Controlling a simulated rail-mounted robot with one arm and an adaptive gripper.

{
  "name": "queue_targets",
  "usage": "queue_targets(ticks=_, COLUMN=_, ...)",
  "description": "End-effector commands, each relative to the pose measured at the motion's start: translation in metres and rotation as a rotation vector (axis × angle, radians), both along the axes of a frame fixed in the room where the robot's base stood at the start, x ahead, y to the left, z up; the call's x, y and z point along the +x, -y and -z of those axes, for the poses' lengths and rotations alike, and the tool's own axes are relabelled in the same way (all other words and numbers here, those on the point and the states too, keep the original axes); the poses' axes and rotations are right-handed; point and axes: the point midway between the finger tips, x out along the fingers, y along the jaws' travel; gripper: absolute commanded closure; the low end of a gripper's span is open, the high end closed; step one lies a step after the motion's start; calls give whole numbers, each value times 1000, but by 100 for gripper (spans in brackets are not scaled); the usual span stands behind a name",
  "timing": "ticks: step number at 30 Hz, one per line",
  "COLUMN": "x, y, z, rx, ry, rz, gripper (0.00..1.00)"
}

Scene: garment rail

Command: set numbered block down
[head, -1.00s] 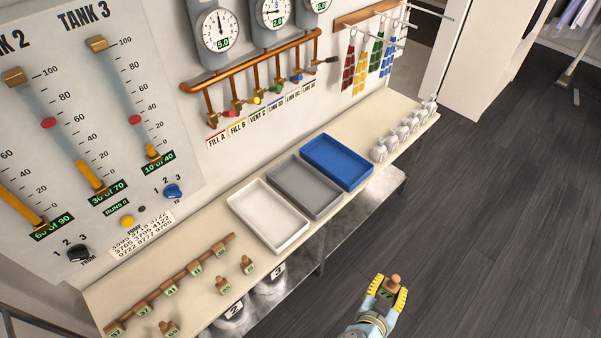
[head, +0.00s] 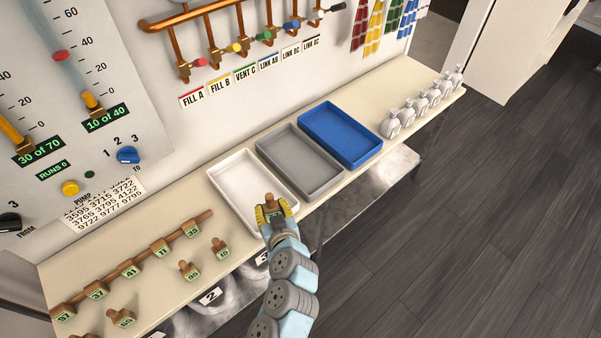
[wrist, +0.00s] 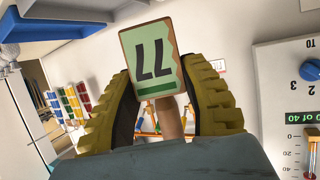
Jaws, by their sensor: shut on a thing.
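My gripper (head: 273,211) is shut on a wooden numbered block (head: 270,199), in front of the white tray (head: 236,172). In the head view it overlaps the tray's near right part; I cannot tell whether the block is above the tray or short of its front edge. In the wrist view the block's pale green face (wrist: 153,62) shows 77 upside down, and its wooden peg (wrist: 171,118) sits between the yellow ribbed fingers (wrist: 162,115). The block's underside is not visible in the head view.
A grey tray (head: 298,158) and a blue tray (head: 340,134) stand right of the white one, all looking empty. A rail of numbered blocks (head: 130,268) and loose blocks (head: 189,270) lie at the left. White bottles (head: 422,107) line the right end of the counter (head: 225,217).

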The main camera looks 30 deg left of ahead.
Motion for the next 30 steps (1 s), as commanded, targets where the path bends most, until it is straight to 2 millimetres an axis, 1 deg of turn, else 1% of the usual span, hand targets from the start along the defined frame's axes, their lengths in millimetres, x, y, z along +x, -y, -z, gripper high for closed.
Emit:
queue_targets(ticks=1, x=-11, y=-20, z=16, rx=3, ry=3, rz=-65, gripper=91)
queue_targets(ticks=3, x=-26, y=-43, z=24, rx=2, ry=4, rz=-149, gripper=91)
queue_targets(ticks=5, x=-41, y=-62, z=30, rx=2, ry=3, rz=-223, gripper=91)
queue_targets(ticks=6, x=-52, y=-75, z=35, rx=2, ry=3, rz=-273, gripper=91)
queue_targets(ticks=9, x=-80, y=-103, z=46, rx=2, ry=2, rz=-396, gripper=91)
queue_targets(ticks=12, x=-109, y=-127, z=54, rx=2, ry=4, rz=-515, gripper=91)
queue_targets(ticks=15, x=-135, y=-144, z=61, rx=0, ry=3, rz=-615, gripper=91)
queue_targets(ticks=18, x=-156, y=-156, z=66, rx=-1, ry=0, rz=-694, gripper=91)
queue_targets(ticks=22, x=-172, y=-164, z=67, rx=1, ry=0, rz=-751, gripper=91)
queue_targets(ticks=26, x=-177, y=-166, z=66, rx=0, ry=-1, rz=-771, gripper=91)
queue_targets(ticks=30, x=-175, y=-167, z=67, rx=0, ry=-1, rz=-771, gripper=91)
